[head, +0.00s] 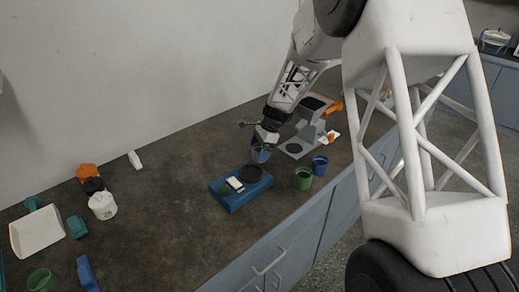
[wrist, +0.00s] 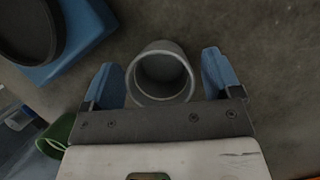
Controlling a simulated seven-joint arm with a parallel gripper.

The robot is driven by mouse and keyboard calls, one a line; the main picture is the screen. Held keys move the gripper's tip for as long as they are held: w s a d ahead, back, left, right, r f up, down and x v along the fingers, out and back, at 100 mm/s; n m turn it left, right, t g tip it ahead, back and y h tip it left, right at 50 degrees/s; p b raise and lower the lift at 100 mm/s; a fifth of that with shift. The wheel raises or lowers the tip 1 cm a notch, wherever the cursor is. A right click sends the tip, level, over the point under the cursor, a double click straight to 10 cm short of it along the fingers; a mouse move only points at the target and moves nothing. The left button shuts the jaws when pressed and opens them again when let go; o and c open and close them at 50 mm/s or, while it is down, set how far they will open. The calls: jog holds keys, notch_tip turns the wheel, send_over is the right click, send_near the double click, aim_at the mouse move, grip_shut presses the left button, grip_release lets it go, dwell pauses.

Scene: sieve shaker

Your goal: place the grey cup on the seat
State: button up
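The grey cup (wrist: 161,76) stands on the worktop in the wrist view, seen from above with its round mouth open and empty. My gripper (wrist: 162,78) is open, with its blue fingers on either side of the cup. The left finger is close to the cup wall; a gap shows at the right finger. In the head view my gripper (head: 262,155) is low over the worktop and hides most of the cup. A dark round pad (head: 251,173), which looks like the seat, is on a blue base (head: 233,203) just in front; it also shows at top left in the wrist view (wrist: 28,28).
A green cup (head: 303,178) and a blue cup (head: 320,165) stand to the right near the counter edge. A grey machine with orange parts (head: 312,127) stands behind them. A white pot (head: 102,205) and a white tray (head: 37,232) are far left. The middle worktop is clear.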

jog(key=shift+r, duration=0.15)
jog(key=v, duration=1.2)
dwell(0.9)
